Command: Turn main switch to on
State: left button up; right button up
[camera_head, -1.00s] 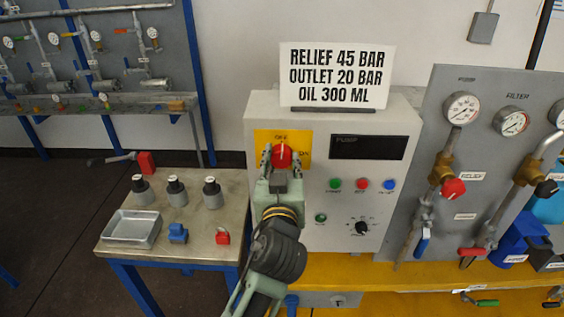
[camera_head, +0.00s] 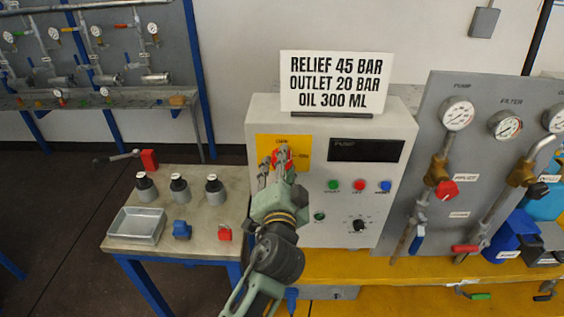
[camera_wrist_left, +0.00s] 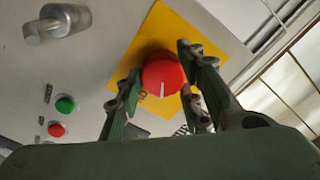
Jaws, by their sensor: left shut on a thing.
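The main switch is a red round knob (camera_head: 282,157) on a yellow plate (camera_head: 265,145) at the upper left of the grey pump control box (camera_head: 345,211). My left gripper (camera_head: 276,166) is at the knob, with its fingers shut on it from both sides. In the left wrist view the red knob (camera_wrist_left: 163,74) with a white pointer line sits between the fingertips of my left gripper (camera_wrist_left: 160,85). The gripper partly hides the knob and the plate's lettering in the head view. My right gripper is not in view.
The box also carries green, red and blue buttons (camera_head: 359,185) and a black dial (camera_head: 358,226). A sign (camera_head: 335,81) stands on top. A gauge panel (camera_head: 440,110) is at the right. A small table (camera_head: 200,240) with bottles, a tray and padlocks is at the left.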

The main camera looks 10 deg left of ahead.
pick_arm(q)
jog(key=m+p, duration=0.2)
jog(key=m, duration=0.3)
jog(key=shift+r+p, duration=0.15)
jog(key=shift+p, duration=0.15)
jog(key=shift+m, duration=0.7)
jog(key=o, duration=1.1)
jog(key=shift+w+f, duration=0.15)
jog(key=shift+f, duration=0.15)
